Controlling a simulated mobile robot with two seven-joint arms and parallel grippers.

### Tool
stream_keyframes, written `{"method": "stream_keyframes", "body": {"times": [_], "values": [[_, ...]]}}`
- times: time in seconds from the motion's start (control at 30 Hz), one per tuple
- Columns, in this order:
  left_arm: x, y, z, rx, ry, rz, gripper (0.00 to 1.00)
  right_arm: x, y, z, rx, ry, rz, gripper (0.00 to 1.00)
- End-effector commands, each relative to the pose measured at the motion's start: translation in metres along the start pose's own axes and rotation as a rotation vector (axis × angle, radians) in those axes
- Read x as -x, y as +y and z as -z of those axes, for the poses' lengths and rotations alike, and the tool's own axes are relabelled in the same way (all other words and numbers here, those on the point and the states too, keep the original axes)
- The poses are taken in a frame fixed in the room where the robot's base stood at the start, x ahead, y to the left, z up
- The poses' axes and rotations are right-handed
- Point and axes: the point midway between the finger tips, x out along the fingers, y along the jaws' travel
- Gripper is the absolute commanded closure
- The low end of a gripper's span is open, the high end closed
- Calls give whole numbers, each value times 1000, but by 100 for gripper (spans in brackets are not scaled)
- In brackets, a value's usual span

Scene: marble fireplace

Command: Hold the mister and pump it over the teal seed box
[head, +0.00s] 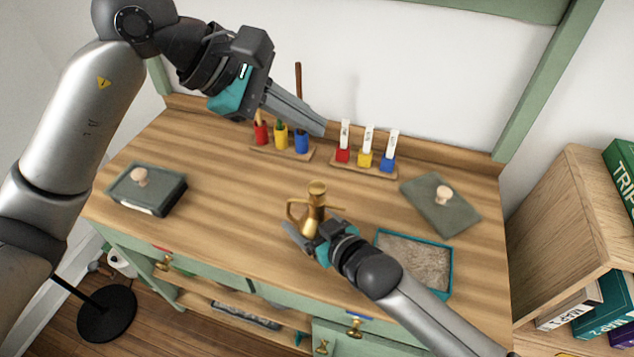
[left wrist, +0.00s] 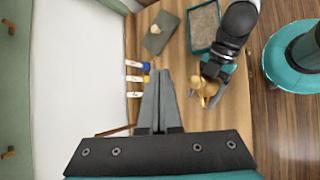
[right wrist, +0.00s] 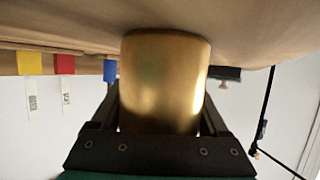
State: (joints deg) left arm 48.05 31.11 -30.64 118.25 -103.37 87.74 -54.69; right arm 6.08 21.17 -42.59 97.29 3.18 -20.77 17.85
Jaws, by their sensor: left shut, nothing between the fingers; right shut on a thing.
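The brass mister (head: 317,192) is upright near the middle of the desk, with its pump knob on top. My right gripper (head: 308,234) is shut on its body, which fills the space between the fingers in the right wrist view (right wrist: 165,82). Its base is at or close to the desk top; I cannot tell if it touches. The teal seed box (head: 450,272), filled with pale soil, lies right of the mister, partly hidden by my right arm. It also shows in the left wrist view (left wrist: 190,32). My left gripper (head: 322,128) is shut and empty, raised above and behind the mister.
Racks with coloured pots (head: 281,138) and white-labelled red, yellow and blue holders (head: 365,158) stand along the back. A grey-green lidded box (head: 150,192) is at left, a grey-green knobbed lid (head: 430,212) at right. The left-middle desk is clear. A wooden shelf (head: 560,200) stands at right.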

Motion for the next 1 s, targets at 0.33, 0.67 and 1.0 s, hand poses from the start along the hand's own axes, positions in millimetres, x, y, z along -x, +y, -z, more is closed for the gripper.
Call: {"method": "stream_keyframes", "body": {"times": [0.33, 0.67, 1.0], "values": [[-28, -21, 20, 5, -2, 5, 100, 0, 0, -1, 0, -2, 0, 100], [-55, -40, 40, 2, 0, 3, 100, 0, 0, -1, 0, -2, 0, 100], [-61, -44, 44, -1, 0, 1, 100, 0, 0, -1, 0, -2, 0, 100]]}}
